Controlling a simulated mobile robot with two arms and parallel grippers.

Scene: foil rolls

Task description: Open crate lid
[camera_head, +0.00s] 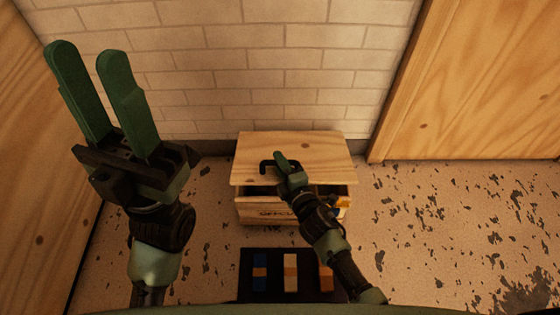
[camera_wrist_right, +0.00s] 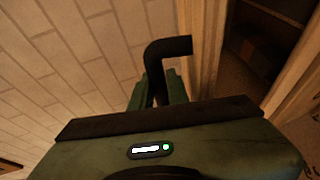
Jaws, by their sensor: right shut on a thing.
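The wooden crate (camera_head: 258,212) stands on the floor against the brick wall in the head view. Its lid (camera_head: 318,150) is tilted up, and a dark gap shows between lid and crate front. My right gripper (camera_head: 282,160) is shut on the black lid handle (camera_head: 264,165); in the right wrist view the handle (camera_wrist_right: 172,46) rises from between my fingers. The crate's dark inside (camera_wrist_right: 258,48) shows at the right of that view, its contents unclear. My left gripper (camera_head: 96,92) is raised at the left, open and empty, away from the crate.
A dark tray (camera_head: 274,291) with blue, pale and orange rolls lies in front of the crate. An orange-brown item (camera_head: 343,201) shows at the crate's right front corner. Wooden panels stand at left and right. Speckled floor (camera_head: 440,225) is clear at the right.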

